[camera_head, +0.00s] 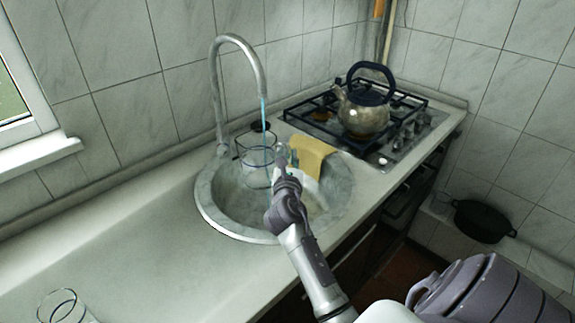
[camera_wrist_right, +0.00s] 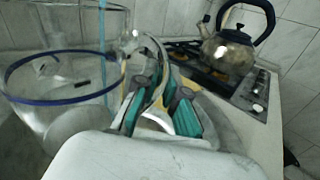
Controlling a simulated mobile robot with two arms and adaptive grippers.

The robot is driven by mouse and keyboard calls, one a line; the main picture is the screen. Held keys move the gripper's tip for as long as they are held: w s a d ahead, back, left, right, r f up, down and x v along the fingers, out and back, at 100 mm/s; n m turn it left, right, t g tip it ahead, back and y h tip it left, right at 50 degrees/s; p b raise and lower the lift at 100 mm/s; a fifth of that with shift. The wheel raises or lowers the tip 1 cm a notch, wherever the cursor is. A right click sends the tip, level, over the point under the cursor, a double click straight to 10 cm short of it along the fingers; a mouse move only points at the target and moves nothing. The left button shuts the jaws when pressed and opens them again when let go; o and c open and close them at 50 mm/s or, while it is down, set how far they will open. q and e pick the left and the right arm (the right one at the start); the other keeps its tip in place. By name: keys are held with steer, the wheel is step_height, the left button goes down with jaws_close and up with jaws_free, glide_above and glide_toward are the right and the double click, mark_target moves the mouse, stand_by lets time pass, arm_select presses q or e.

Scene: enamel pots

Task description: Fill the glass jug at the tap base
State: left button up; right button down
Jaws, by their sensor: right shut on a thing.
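The clear glass jug (camera_head: 256,165) is upright over the sink (camera_head: 338,200), under the spout of the curved metal tap (camera_head: 220,85). A thin blue stream of water (camera_head: 263,112) runs from the spout down to the jug. My right gripper (camera_head: 287,170) is shut on the jug's handle, at the jug's right side. In the right wrist view the jug (camera_wrist_right: 60,110) stands at the left with a blue ring around it, and the stream (camera_wrist_right: 102,40) falls into its mouth. The water level is hard to tell. My left gripper is not in view.
A yellow cloth (camera_head: 312,150) lies over the sink's far right edge. A kettle (camera_head: 364,108) stands on the gas stove (camera_head: 405,130). Another glass (camera_head: 66,308) stands at the lower left. A black pot (camera_head: 482,220) sits low at the right.

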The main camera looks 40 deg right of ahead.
steer(key=x, duration=0.6)
steer(key=shift+s+d+r, duration=0.15)
steer(key=shift+s+d, duration=0.1)
steer(key=shift+d, duration=0.1)
steer(key=shift+r, duration=0.1)
stand_by(7.0)
